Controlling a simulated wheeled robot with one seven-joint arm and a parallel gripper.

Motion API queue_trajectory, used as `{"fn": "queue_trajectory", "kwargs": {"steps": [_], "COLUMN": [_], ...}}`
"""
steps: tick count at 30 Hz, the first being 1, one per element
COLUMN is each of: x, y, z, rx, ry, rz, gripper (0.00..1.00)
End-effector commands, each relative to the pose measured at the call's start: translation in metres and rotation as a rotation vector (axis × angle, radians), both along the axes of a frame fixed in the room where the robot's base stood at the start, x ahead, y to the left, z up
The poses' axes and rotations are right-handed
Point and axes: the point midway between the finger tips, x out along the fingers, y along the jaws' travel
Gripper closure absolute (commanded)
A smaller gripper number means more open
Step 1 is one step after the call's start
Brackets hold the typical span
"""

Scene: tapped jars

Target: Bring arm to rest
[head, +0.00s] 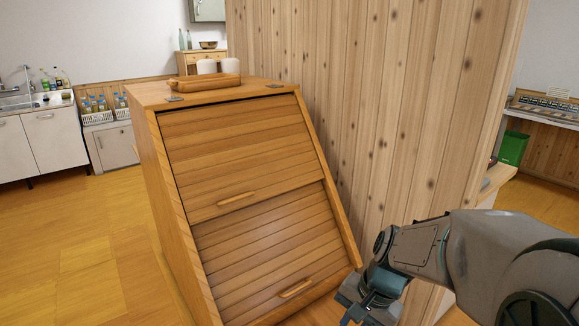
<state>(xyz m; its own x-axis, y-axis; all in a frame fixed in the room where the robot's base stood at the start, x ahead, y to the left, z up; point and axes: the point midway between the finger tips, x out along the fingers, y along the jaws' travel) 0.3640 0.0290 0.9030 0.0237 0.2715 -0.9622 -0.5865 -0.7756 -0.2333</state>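My arm (450,252) reaches in from the lower right corner of the head view and bends downward at its end. My gripper (362,316) is at the bottom edge of the picture, in front of the lower right of a wooden cabinet. Its fingertips are cut off by the frame, so I cannot tell whether it is open or shut, or whether it holds anything.
The wooden roll-front cabinet (250,165) stands close ahead with both slatted doors down. A wooden tray (203,83) lies on top. A plank wall (370,110) rises behind and right. Free floor (75,240) lies left. A sink counter (35,140) stands far left.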

Motion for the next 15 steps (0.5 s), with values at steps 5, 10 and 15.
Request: {"fn": "queue_trajectory", "kwargs": {"steps": [5,10,15], "x": [-0.022,-0.041,-0.058], "y": [-0.006,-0.013,-0.021], "z": [0.044,0.077,0.102], "rx": [-0.101,-0.197,-0.283], "ry": [-0.097,-0.18,-0.249], "rz": [0.172,0.331,0.467], "gripper": [0.81,0.81,0.81]}}
